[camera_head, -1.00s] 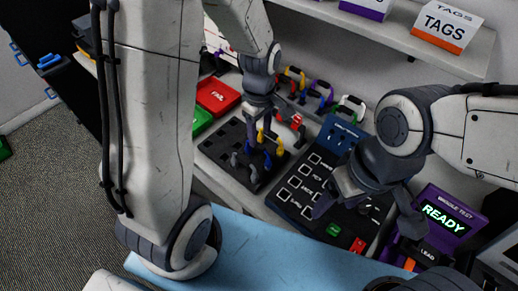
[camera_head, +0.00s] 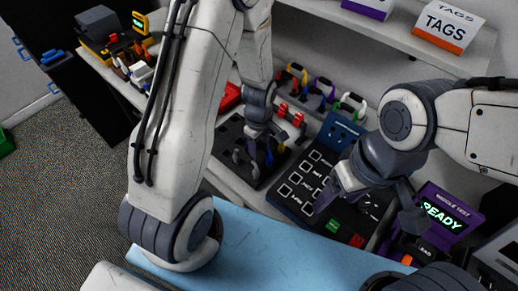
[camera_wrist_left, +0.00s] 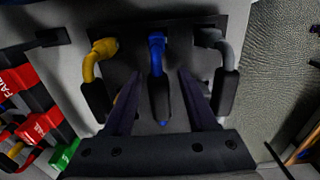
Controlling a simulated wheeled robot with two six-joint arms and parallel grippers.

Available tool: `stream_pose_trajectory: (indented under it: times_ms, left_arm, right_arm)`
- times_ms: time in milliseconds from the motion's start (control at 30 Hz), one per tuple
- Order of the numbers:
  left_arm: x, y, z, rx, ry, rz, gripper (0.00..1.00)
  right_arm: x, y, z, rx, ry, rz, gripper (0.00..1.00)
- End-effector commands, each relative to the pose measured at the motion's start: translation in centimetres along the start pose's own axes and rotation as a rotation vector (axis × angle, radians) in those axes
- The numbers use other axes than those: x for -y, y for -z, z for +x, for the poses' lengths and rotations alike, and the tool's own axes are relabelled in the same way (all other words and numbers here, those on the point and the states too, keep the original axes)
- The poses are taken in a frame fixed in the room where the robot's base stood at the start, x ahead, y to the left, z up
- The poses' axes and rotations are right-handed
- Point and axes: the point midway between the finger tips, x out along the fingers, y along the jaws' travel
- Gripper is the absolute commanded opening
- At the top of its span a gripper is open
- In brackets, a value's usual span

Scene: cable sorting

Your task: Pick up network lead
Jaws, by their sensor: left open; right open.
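A dark tray (camera_wrist_left: 215,22) holds upright leads with black grips: a yellow lead (camera_wrist_left: 92,80), a blue lead (camera_wrist_left: 157,75) and a grey lead (camera_wrist_left: 225,80) in the left wrist view. I cannot tell from labels which is the network lead. My left gripper (camera_head: 252,165) is low over this tray in the head view. Its open fingers (camera_wrist_left: 160,92) stand either side of the blue lead, with no clear grip on it. My right gripper (camera_head: 366,212) is open and empty above the dark labelled board (camera_head: 290,208).
A purple tester reading READY (camera_head: 445,212) stands at the right. Coloured hooped leads (camera_head: 322,90) stand behind. A shelf with a TAGS box (camera_head: 448,25) is above; the blue mat (camera_head: 265,240) is clear.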

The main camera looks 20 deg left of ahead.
Motion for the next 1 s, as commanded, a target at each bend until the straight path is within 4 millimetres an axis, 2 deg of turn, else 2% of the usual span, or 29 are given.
stream_pose_trajectory:
  times_ms: [67,100,233,267,667,867,1000]
  left_arm:
    - [0.0,0.0,0.0,0.000,-0.001,0.000,0.57]
    - [0.0,0.0,0.0,0.000,-0.001,0.000,0.54]
    - [0.0,0.0,0.0,0.000,0.000,0.001,0.04]
    - [0.0,0.0,0.0,0.000,0.000,0.001,0.00]
    - [-0.1,0.0,-0.3,-0.001,-0.002,0.001,0.00]
    - [-0.1,0.0,-1.9,-0.001,-0.005,0.001,0.00]
    - [-0.2,0.0,-4.0,-0.002,-0.007,0.001,0.00]
  right_arm:
    - [0.0,0.0,0.0,0.000,0.000,0.000,0.73]
    - [0.0,0.0,0.0,0.000,0.000,0.000,0.73]
    - [0.0,0.0,0.0,0.000,0.000,0.000,0.73]
    - [0.0,0.0,0.0,0.000,0.000,0.000,0.73]
    - [0.0,0.0,0.1,0.000,0.000,0.000,0.73]
    - [0.0,0.0,0.4,0.000,0.000,0.000,0.73]
    - [-0.1,0.0,0.8,0.000,0.000,0.000,0.73]
